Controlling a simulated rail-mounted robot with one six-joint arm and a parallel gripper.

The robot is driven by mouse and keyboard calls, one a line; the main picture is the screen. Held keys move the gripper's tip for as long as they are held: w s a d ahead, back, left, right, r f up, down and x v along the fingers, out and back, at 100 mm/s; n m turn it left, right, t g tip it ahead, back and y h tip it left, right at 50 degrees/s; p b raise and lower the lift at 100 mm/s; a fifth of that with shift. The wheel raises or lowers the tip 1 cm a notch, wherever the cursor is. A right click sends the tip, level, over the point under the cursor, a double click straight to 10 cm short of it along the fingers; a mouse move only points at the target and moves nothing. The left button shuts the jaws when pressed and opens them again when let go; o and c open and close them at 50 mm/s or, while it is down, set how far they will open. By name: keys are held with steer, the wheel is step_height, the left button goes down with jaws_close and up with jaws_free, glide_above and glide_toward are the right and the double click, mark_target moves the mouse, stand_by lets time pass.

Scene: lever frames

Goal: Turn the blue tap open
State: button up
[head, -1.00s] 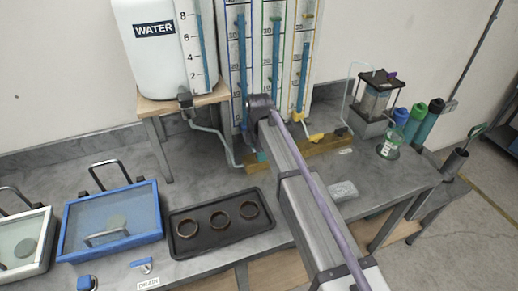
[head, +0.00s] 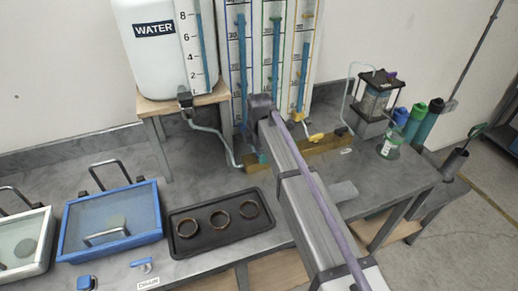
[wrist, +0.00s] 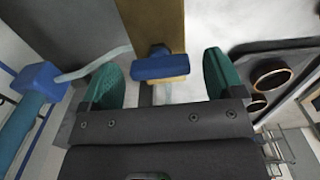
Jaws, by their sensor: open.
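The blue tap (wrist: 160,67) is in the middle of the wrist view, at the end of a wooden board (wrist: 158,20). Its blue handle lies crosswise in the picture, with a pale brass-coloured part just below it. My gripper (wrist: 161,80) is open, with one green finger on each side of the handle. Gaps show between the handle and both fingers. In the head view my arm hides most of the gripper, and the tap cannot be made out clearly there at the left end of the board (head: 312,150).
A blue fitting (wrist: 38,78) with a clear hose stands left of the gripper in the wrist view. A black tray (head: 185,247) with three rings lies in front of the board. A yellow tap (head: 316,138) is farther right along it. The water tank (head: 150,65) stands behind left.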

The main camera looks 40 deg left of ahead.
step_height(320, 180, up, 11)
steer(key=p, duration=1)
steer(key=shift+p, duration=0.35)
steer(key=shift+f, duration=0.1)
